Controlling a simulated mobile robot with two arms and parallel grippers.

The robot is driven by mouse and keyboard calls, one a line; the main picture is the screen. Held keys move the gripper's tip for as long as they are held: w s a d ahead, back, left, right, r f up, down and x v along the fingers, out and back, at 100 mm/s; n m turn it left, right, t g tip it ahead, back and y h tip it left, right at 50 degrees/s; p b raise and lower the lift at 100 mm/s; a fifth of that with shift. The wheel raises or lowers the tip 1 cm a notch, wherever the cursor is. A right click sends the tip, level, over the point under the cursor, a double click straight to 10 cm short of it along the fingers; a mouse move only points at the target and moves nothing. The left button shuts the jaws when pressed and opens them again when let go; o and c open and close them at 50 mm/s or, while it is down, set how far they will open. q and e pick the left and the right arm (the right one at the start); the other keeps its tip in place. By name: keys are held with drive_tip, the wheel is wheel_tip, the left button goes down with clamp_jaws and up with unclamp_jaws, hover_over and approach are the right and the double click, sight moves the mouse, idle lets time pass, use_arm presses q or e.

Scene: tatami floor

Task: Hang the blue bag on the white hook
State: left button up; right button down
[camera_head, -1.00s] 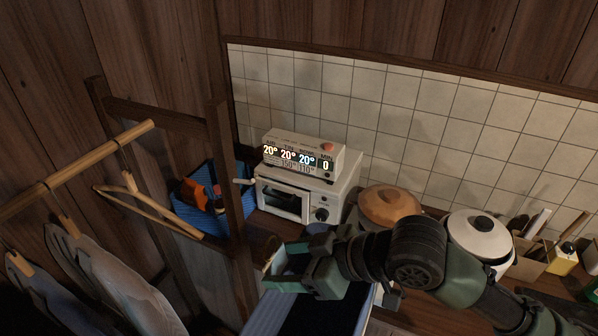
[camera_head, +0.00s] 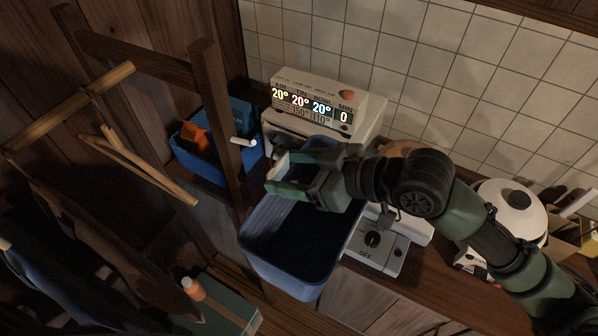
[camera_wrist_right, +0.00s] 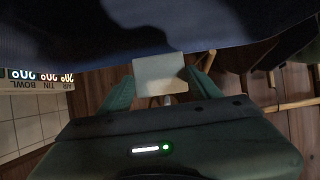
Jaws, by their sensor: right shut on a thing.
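The blue bag (camera_head: 262,250) hangs open-topped below my right gripper (camera_head: 278,174), with a dark interior. The right gripper is shut on a pale tab at the bag's upper edge. In the right wrist view, the pale tab (camera_wrist_right: 160,72) shows between the fingers, with the dark blue bag (camera_wrist_right: 100,38) across the top. The white hook (camera_head: 243,142) sticks out from the wooden post, a little left of and above the gripper in the head view. The bag is apart from the hook in the picture; the depth between them is unclear. My left gripper is not in view.
A blue basket (camera_head: 190,158) with items stands behind the post (camera_head: 219,110). A toaster oven with a lit display (camera_head: 312,108) stands behind my gripper. A wooden rack with hangers (camera_head: 140,165) is at left. A white appliance (camera_head: 388,252) and lidded pot (camera_head: 508,212) are at right.

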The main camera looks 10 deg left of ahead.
sight(279, 166)
drive_tip(key=shift+w+a+b, duration=0.15)
drive_tip(key=shift+a+b, duration=0.15)
drive_tip(key=shift+a, duration=0.7)
drive_tip(key=shift+w+a+f, duration=0.1)
drive_tip(key=shift+w+a, duration=0.3)
drive_tip(key=shift+a, duration=0.3)
drive_tip(key=a, duration=0.2)
drive_tip(key=w+a+b, duration=0.1)
drive_tip(key=shift+w+a+f, duration=0.1)
drive_tip(key=shift+a+f, duration=0.1)
drive_tip(key=shift+f, duration=0.15)
drive_tip(key=shift+a+f, duration=0.1)
drive_tip(key=shift+a, duration=0.05)
drive_tip(key=shift+f, duration=0.1)
